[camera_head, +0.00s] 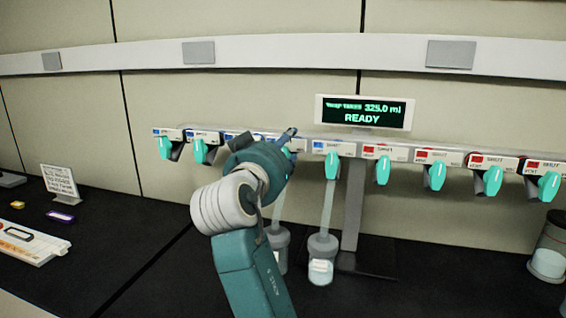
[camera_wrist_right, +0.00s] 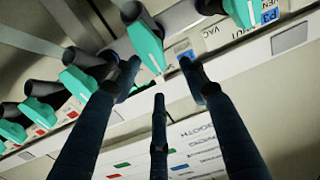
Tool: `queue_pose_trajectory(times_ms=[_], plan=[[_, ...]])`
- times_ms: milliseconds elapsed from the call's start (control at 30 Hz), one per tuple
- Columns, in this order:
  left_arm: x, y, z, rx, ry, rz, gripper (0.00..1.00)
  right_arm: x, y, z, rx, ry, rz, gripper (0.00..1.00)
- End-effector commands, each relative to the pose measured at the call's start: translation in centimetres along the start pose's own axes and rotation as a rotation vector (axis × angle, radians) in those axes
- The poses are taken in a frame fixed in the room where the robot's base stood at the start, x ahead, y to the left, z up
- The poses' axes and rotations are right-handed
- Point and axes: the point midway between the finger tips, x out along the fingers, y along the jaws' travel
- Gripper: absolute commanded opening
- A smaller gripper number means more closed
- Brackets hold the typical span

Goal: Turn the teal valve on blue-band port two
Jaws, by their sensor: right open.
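My right gripper (camera_head: 287,140) is at the manifold, left of the display in the head view, and it hides part of the blue-marked ports. In the wrist view its fingers (camera_wrist_right: 160,72) are spread, with a teal valve handle (camera_wrist_right: 145,45) at the gap between their tips. I cannot tell whether they touch it. A blue label (camera_wrist_right: 184,52) sits beside this handle. Another teal handle (camera_wrist_right: 240,10) with a blue port label (camera_wrist_right: 268,17) is at the upper right; its number is hard to read. Teal handles (camera_head: 164,147) and (camera_head: 200,151) hang at the left end. My left gripper is not in view.
The display (camera_head: 364,112) reads READY. Red-marked ports with teal handles (camera_head: 383,170) run to the right. A sign (camera_head: 60,182) and a white case (camera_head: 28,243) are on the dark bench at left.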

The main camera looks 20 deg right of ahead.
Motion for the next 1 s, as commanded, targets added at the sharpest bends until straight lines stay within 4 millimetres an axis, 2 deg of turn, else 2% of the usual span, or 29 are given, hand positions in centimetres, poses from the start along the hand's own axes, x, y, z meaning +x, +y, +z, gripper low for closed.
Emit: queue_pose_trajectory(times_ms=[100, 300, 467, 867, 1000], plan=[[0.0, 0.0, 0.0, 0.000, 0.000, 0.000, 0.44, -0.1, -0.1, -2.6, 0.004, 0.002, -0.002, 0.44], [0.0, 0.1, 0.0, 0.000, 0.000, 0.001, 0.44, -0.1, -0.1, -5.3, 0.002, 0.000, -0.002, 0.44], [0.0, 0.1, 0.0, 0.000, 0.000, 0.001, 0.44, -0.1, -0.1, -6.0, -0.001, -0.002, -0.002, 0.44], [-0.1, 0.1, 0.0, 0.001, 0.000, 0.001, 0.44, -0.1, -0.1, -6.1, -0.001, -0.001, -0.002, 0.44], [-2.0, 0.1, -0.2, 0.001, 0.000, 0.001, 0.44, -0.1, -0.1, -8.0, 0.000, 0.000, -0.002, 0.44]])
